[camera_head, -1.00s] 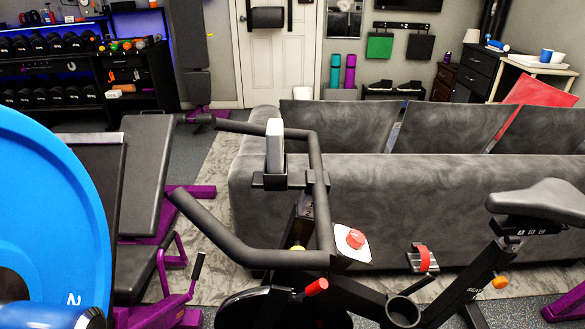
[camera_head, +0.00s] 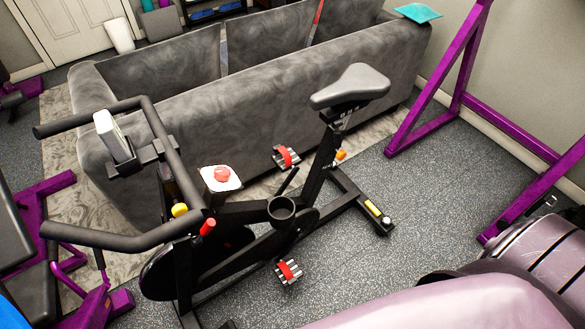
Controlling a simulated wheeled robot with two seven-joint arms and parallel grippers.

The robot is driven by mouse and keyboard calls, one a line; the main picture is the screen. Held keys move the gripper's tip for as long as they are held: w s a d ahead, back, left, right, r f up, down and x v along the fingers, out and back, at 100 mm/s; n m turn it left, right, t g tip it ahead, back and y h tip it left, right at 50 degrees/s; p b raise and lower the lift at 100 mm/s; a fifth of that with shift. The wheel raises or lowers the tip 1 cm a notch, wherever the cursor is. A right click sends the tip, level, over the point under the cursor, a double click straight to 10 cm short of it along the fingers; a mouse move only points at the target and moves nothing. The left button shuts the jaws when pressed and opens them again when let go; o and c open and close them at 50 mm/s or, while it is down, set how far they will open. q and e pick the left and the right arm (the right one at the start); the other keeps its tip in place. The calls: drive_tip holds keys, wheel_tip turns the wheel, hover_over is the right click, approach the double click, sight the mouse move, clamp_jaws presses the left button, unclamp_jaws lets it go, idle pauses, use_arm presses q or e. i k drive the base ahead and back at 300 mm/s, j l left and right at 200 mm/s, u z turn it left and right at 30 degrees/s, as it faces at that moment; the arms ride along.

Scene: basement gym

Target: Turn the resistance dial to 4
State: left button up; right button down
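The exercise bike stands on the floor in the middle of the view, with its black frame (camera_head: 247,216) in front of the sofa. A red dial (camera_head: 222,174) sits on a white square plate (camera_head: 229,185) on the bike, between the handlebars and the seat. The dial is small, and I cannot read any number or pointer on it. Neither of my grippers is in view. A smooth pinkish part, likely my own arm, fills the bottom right corner.
A grey sofa (camera_head: 245,103) stands close behind the bike. Handlebars (camera_head: 117,238) reach left, beside a padded bench (camera_head: 13,236). A red lever (camera_head: 208,227) is near the dial. A purple rack (camera_head: 445,87) stands at right. Speckled floor is clear right of the bike.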

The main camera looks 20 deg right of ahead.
sight(221, 174)
drive_tip(key=z, duration=0.7)
drive_tip(key=l+u, duration=0.25)
drive_tip(key=u, duration=0.2)
drive_tip(key=l+u, duration=0.65)
drive_tip(key=u, duration=0.25)
